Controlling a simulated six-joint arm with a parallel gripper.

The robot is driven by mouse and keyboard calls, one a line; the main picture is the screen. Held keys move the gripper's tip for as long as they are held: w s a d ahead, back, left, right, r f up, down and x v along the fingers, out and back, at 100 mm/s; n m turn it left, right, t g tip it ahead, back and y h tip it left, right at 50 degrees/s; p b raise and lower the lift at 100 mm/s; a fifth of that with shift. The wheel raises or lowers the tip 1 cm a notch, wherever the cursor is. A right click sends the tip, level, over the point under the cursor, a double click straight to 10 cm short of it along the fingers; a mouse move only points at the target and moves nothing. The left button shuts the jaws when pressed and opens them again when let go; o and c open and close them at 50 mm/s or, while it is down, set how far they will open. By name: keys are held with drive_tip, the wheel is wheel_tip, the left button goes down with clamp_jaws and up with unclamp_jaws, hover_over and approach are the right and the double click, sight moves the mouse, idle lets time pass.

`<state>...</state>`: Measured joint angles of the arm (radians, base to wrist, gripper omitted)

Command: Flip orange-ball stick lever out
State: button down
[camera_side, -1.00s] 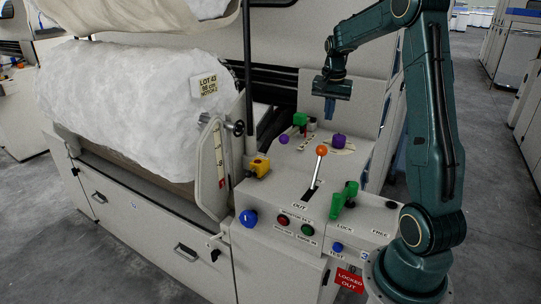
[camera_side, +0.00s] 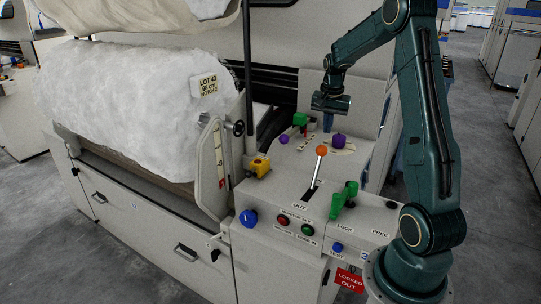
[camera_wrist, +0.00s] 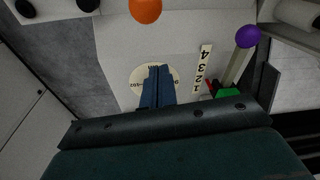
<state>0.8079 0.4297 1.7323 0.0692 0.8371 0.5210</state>
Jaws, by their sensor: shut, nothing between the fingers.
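The orange ball (camera_side: 321,150) tops a thin metal stick lever (camera_side: 316,172), which rises from a dark slot in the panel top. An OUT label (camera_side: 299,206) is at the slot's near end. The ball shows at the top edge of the wrist view (camera_wrist: 146,9), its stick out of frame. My gripper (camera_side: 328,128) is shut and empty, behind and above the ball in the side view and apart from it. In the wrist view its blue fingers (camera_wrist: 158,72) lie together over a round cream label (camera_wrist: 140,80), partly hiding its text.
A green lever (camera_side: 344,198) stands right of the slot. Buttons line the front panel; a cotton roll (camera_side: 130,105) fills the left.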

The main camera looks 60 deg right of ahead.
drive_tip(key=shift+s+a+f, duration=0.1)
drive_tip(key=shift+a+f, duration=0.7)
drive_tip(key=shift+f, duration=0.3)
drive_tip(key=shift+s+a+f, duration=0.1)
drive_tip(key=shift+a+f, duration=0.7)
drive_tip(key=shift+f, duration=0.25)
drive_tip(key=shift+a, duration=0.1)
